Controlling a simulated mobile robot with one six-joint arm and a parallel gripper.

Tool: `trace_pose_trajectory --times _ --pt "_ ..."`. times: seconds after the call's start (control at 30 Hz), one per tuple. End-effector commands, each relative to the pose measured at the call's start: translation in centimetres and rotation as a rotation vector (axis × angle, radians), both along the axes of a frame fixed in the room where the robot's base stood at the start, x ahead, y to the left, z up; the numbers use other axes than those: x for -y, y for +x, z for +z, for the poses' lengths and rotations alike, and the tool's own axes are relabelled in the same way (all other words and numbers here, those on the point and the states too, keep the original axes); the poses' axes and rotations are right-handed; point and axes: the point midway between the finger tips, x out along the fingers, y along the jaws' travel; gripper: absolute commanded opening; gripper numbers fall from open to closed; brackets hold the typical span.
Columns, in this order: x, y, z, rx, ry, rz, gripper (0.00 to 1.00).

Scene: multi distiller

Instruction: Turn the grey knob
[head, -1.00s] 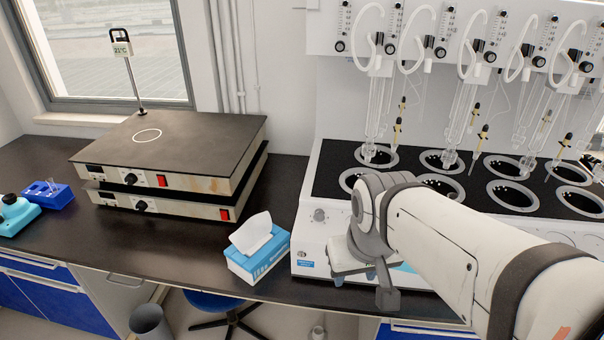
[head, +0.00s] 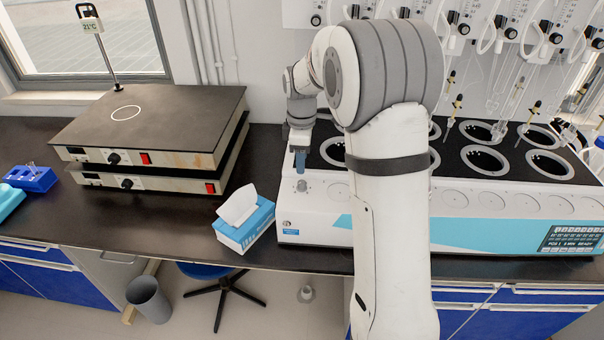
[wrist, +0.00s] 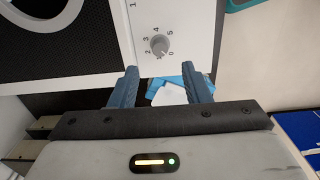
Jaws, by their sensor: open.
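The grey knob (head: 303,186) is at the left end of the white distiller (head: 330,232). In the wrist view the knob (wrist: 159,45) shows its pointer and a printed number scale around it. My gripper (head: 300,160) is just above the knob in the head view, its fingers pointing down. In the wrist view my gripper (wrist: 159,69) has its two blue fingers apart, with nothing between them. The knob appears just beyond the fingertips, roughly centred between them. I see no contact.
A tissue box (head: 243,222) stands left of the distiller. Stacked hotplates (head: 150,130) are further left. Glassware and tubes (head: 505,95) rise above the black top of the distiller. The bench between the hotplates and the tissue box is clear.

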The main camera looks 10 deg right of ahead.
Motion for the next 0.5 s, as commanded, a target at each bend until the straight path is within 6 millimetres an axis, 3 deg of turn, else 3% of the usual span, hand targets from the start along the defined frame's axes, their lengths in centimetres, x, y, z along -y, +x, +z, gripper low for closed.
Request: trace_pose_trajectory --times 0.5 --pt "0.1 0.0 -6.9 -0.002 0.0 0.002 0.43"
